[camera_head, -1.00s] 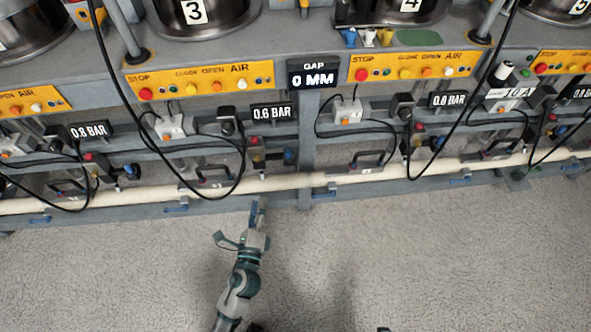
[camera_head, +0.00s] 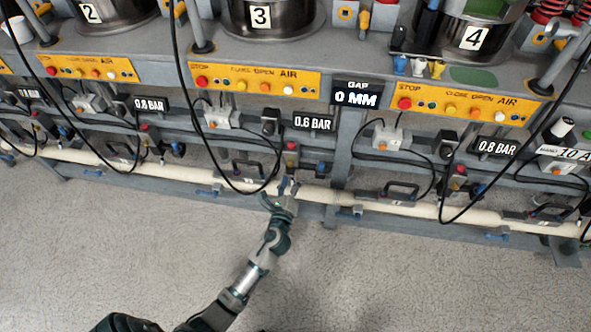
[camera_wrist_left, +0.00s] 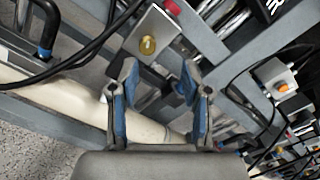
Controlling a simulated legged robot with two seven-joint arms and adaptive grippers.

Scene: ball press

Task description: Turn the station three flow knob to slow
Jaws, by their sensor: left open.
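Station three is marked by the drum labelled 3 (camera_head: 260,17) and its yellow panel (camera_head: 255,80) in the head view. Below it are a black switch-like part (camera_head: 270,122), a 0.6 BAR sign (camera_head: 313,123), a red knob (camera_head: 291,146) and a blue part (camera_head: 322,169). I cannot tell for sure which is the flow knob. My left gripper (camera_head: 284,188) is open and empty, at the cream pipe's height, below the red knob. In the left wrist view, a grey block with a round brass knob (camera_wrist_left: 147,45) lies beyond the open left fingers (camera_wrist_left: 160,95), apart from them.
The cream pipe (camera_head: 400,205) runs along the front of the frame, close to my left gripper. A black cable (camera_head: 225,182) hangs in a loop left of the gripper. A black handle (camera_head: 240,168) sticks out nearby. The floor (camera_head: 400,285) in front is clear.

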